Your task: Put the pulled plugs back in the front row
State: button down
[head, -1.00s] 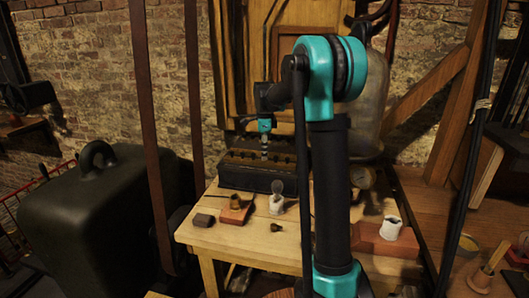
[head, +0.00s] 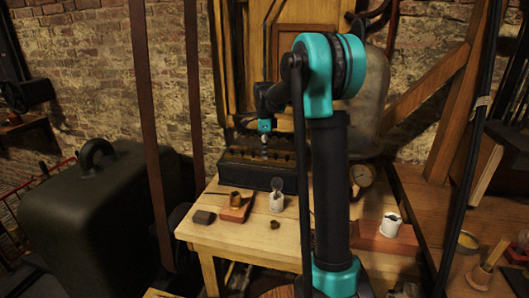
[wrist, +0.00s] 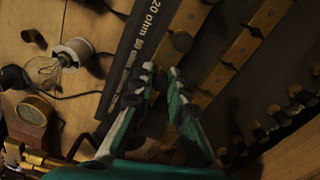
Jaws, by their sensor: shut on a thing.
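The dark resistance box (head: 238,177) stands at the back of the table in the head view. In the wrist view its lettered side (wrist: 128,65) runs diagonally, with brass bars (wrist: 217,78) on top. My gripper (head: 264,153) points down over the box. In the wrist view my gripper (wrist: 162,78) is closed over the front row, on what appears to be a plug, mostly hidden between the fingers. A loose dark plug (head: 275,225) lies on the table; it also shows in the wrist view (wrist: 33,38).
A small bulb in a white holder (head: 277,199) and a brass piece on a red-brown block (head: 236,207) stand before the box. A small dark block (head: 203,217) lies left, a white cup (head: 391,225) right. More plugs line the box's far side (wrist: 276,113).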

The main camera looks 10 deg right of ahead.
jog(key=shift+f, duration=0.2)
dwell(0.5)
jog(key=c, duration=1.4)
grip_release()
jog(key=shift+r, duration=0.15)
